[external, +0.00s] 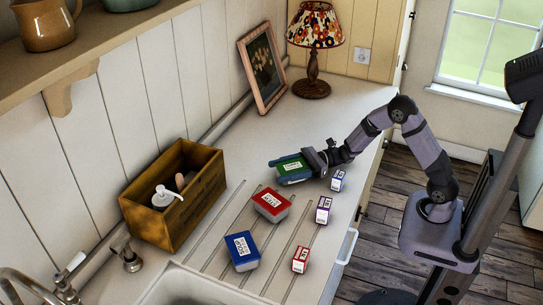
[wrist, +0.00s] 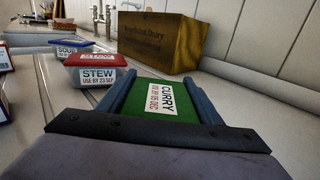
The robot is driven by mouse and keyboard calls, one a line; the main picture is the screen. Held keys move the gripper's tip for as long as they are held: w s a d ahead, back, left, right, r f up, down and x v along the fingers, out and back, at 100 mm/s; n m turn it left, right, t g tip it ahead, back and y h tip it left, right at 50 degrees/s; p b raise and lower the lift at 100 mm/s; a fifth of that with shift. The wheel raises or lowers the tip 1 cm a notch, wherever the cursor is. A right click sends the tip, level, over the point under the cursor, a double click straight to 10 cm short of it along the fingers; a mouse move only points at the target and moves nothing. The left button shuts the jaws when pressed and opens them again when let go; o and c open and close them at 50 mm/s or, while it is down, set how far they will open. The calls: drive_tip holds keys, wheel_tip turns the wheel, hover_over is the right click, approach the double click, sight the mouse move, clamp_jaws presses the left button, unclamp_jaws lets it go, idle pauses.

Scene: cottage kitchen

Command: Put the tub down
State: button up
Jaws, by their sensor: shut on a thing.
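A tub with a green lid (external: 291,168) labelled CURRY is between my gripper's fingers. My gripper (external: 290,169) is shut on it, low over the counter near the back of the drainer grooves. Whether the tub touches the counter I cannot tell. In the wrist view the green lid (wrist: 160,99) fills the space between the two fingers, and the tub's sides are hidden. A red-lidded tub (external: 271,204) labelled STEW (wrist: 97,72) stands in front of it on the counter. A blue-lidded tub (external: 242,250) stands farther toward the sink.
Small boxes (external: 337,180) (external: 323,210) (external: 300,260) stand along the counter's right side. A wooden crate (external: 205,205) with a soap dispenser stands against the wall. A lamp (external: 313,75) and a picture frame (external: 262,70) stand at the back. Counter between lamp and gripper is clear.

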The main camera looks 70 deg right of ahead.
drive_tip(key=o, duration=1.4)
drive_tip(key=shift+c, duration=0.2)
drive_tip(key=shift+r, duration=0.1)
drive_tip(key=shift+s+d, duration=0.1)
drive_tip(key=b+v, duration=0.2)
drive_tip(key=v, duration=0.9)
drive_tip(key=shift+s+d, duration=0.25)
drive_tip(key=shift+s, duration=0.05)
drive_tip(key=shift+r, duration=0.15)
